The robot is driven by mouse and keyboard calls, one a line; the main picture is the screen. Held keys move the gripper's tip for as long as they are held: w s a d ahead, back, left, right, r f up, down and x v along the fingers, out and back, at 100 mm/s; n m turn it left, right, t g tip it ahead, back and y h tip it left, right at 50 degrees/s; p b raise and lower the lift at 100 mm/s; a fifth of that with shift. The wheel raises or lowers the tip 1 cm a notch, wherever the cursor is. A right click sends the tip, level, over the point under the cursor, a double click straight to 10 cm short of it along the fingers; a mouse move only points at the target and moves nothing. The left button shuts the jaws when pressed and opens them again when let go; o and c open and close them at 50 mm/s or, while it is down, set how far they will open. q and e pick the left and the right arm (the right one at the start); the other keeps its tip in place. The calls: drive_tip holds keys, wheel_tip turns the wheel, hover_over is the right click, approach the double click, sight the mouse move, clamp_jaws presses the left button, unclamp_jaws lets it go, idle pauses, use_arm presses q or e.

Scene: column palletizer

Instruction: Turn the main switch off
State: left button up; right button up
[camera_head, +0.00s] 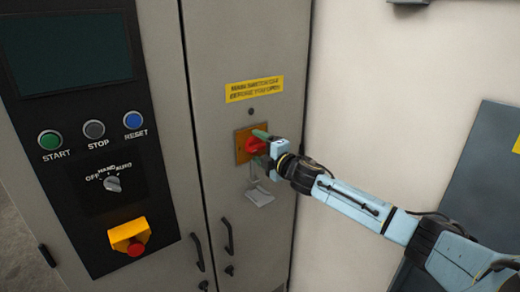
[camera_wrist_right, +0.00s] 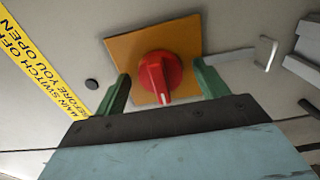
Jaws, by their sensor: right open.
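The main switch is a red rotary knob (camera_head: 255,145) on an orange-yellow plate (camera_head: 240,155), set in the right cabinet door under a yellow label (camera_head: 254,89). In the right wrist view the red knob (camera_wrist_right: 160,76) sits on its plate (camera_wrist_right: 188,38), with a white mark on its handle pointing toward the gripper. My right gripper (camera_head: 264,145) reaches in from the right. In the wrist view its green fingers (camera_wrist_right: 161,88) are open, one on each side of the knob, with gaps visible. Whether the fingers touch the plate is unclear. My left gripper is not in view.
A metal hasp or tag (camera_head: 259,196) hangs below the switch. Door handles (camera_head: 227,236) stick out lower down. The left panel has START, STOP and RESET buttons, a selector (camera_head: 113,184) and a red emergency button (camera_head: 135,249). A grey box (camera_head: 480,190) is on the right wall.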

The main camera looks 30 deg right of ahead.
drive_tip(key=s+d+b, duration=0.1)
drive_tip(key=s+b, duration=0.2)
drive_tip(key=s, duration=1)
drive_tip(key=shift+s, duration=0.2)
idle(0.3)
